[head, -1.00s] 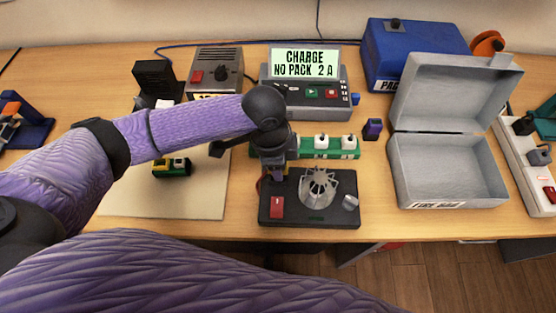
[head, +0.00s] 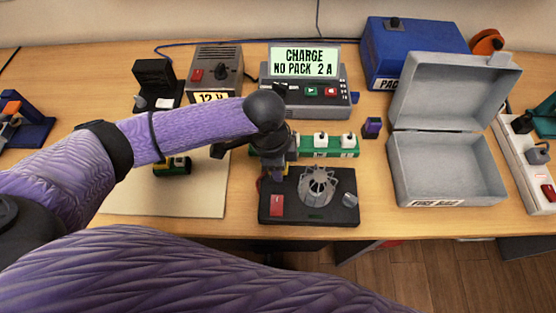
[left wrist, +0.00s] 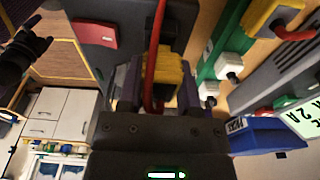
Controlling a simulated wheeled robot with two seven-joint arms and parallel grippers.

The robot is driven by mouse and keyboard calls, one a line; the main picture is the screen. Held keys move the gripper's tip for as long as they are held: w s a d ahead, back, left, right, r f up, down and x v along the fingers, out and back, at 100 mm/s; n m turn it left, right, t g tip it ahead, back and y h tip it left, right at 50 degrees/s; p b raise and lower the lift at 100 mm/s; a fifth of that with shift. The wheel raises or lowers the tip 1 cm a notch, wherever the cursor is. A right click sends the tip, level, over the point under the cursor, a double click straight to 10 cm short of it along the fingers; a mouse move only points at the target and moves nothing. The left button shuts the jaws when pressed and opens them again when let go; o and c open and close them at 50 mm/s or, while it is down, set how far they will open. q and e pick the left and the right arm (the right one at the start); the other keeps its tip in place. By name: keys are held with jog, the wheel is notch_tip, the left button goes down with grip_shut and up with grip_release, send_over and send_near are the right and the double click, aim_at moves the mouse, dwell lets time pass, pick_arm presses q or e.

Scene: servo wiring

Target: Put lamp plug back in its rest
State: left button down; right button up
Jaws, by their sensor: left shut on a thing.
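My left gripper (head: 270,172) is at the left rear corner of the black box with the red switch (head: 276,205). In the left wrist view its fingers (left wrist: 165,95) are shut on a yellow plug (left wrist: 167,72) with a red cable (left wrist: 158,30). I cannot tell whether this is the lamp plug, or whether it touches anything below. The gripper hides most of the plug in the head view. Which part is the plug's rest is not clear. My right gripper is not in view.
A green strip with white sockets (head: 348,146) lies just behind the black box. Another yellow plug (left wrist: 264,16) shows in the left wrist view. A charger (head: 303,97) stands behind. An open grey case (head: 446,185) is on the right. A beige mat (head: 150,205) lies left.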

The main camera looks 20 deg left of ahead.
pick_arm(q)
jog(key=shift+f, duration=0.55)
jog(key=shift+c, duration=1)
grip_release()
jog(key=shift+b, duration=0.3)
jog(key=r+p, duration=0.1)
jog(key=r, duration=0.2)
jog(key=r+p, duration=0.1)
jog(key=r, duration=0.2)
jog(key=a+r+p, duration=0.1)
jog(key=r, duration=0.2)
jog(key=shift+s+a+r, duration=0.1)
jog(key=shift+s+r, duration=0.05)
jog(key=shift+r, duration=0.25)
